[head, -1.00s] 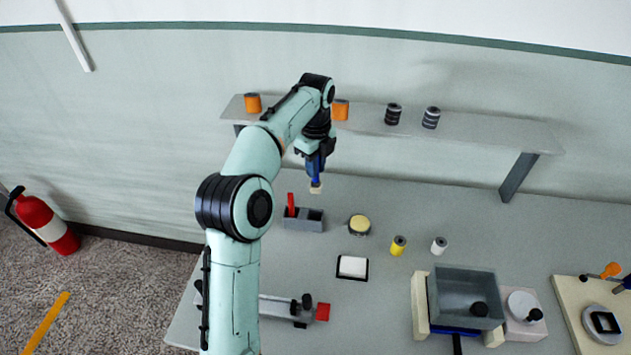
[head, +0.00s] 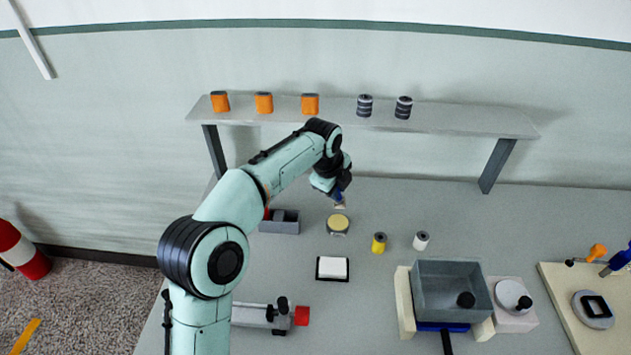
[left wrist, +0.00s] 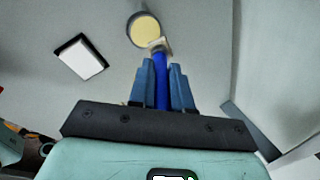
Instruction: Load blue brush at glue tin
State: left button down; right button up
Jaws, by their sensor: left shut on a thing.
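My left gripper (head: 340,192) is shut on the blue brush (left wrist: 162,86), its blue handle between the two fingers in the left wrist view. The brush's pale bristles (head: 340,206) point down, at the far edge of the glue tin (head: 338,224) in the head view. The tin is round with a pale yellow top. In the left wrist view the bristles overlap the near rim of the tin (left wrist: 145,29). I cannot tell whether they touch it. My right gripper is not in view.
A grey holder (head: 282,226) with a red item partly behind my arm stands left of the tin. A white pad (head: 332,268) lies in front. Yellow (head: 379,243) and white (head: 421,240) spools stand to the right.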

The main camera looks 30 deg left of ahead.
aim_at(337, 204)
pick_arm(q)
notch_tip(337, 204, down, 6)
jog(key=b, duration=0.4)
jog(key=shift+r, duration=0.1)
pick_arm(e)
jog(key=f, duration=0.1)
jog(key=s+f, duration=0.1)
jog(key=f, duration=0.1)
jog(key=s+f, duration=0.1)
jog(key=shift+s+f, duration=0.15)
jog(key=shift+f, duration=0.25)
pick_arm(q)
jog(key=shift+f+b, duration=0.3)
jog(key=shift+f, duration=0.2)
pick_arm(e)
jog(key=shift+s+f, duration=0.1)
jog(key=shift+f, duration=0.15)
pick_arm(q)
jog(key=shift+f, duration=0.15)
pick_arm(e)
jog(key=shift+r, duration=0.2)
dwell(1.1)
pick_arm(q)
jog(key=shift+p, duration=0.3)
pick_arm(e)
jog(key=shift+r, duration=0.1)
